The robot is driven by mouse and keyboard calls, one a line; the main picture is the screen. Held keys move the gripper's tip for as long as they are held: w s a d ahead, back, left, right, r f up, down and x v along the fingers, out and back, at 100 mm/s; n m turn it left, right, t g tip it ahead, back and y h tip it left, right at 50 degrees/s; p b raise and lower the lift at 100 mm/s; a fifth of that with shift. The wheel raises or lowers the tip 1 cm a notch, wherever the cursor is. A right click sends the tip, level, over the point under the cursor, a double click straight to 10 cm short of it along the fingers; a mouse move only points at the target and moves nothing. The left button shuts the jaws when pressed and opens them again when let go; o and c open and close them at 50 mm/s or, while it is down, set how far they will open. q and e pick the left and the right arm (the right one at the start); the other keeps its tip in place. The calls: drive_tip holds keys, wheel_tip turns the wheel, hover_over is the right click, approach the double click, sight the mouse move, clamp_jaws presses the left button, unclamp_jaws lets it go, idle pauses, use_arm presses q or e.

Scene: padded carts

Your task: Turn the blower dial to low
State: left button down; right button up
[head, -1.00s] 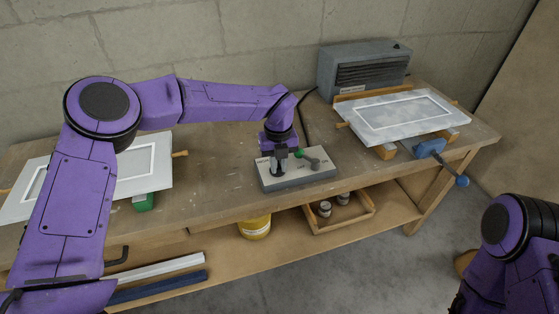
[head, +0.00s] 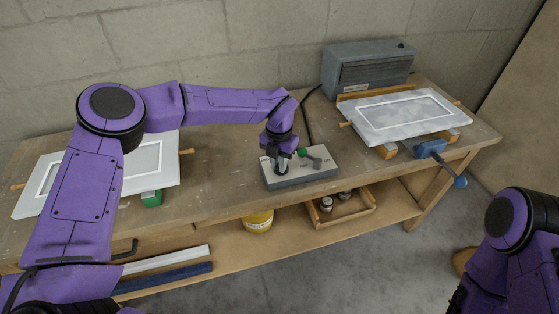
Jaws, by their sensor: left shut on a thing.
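A grey control box with a pale top (head: 318,178) sits on the bench near its front edge. My left gripper (head: 281,170) points down at the left part of the box top. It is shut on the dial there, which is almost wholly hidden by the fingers. The dial's pointer and setting cannot be read. To its right a short lever with a green knob (head: 302,152) stands on the same box. The grey blower (head: 368,68) with a dark grille stands at the back right. Of my right arm only upper links show at the lower right; its gripper is out of view.
A pale framed panel (head: 372,122) rests on wooden blocks at right, by a blue clamp (head: 430,149). Another white panel (head: 160,185) lies at left, partly behind my arm. The lower shelf holds a yellow tin (head: 258,221) and a wooden tray (head: 368,208).

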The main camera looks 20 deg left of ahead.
idle(0.5)
use_arm(q)
drive_tip(key=c, duration=1.1)
unclamp_jaws()
drive_tip(key=shift+r, duration=0.4)
wheel_tip(320, 180, up, 10)
drive_tip(key=shift+f+b, duration=0.15)
drive_tip(key=shift+b, duration=0.9)
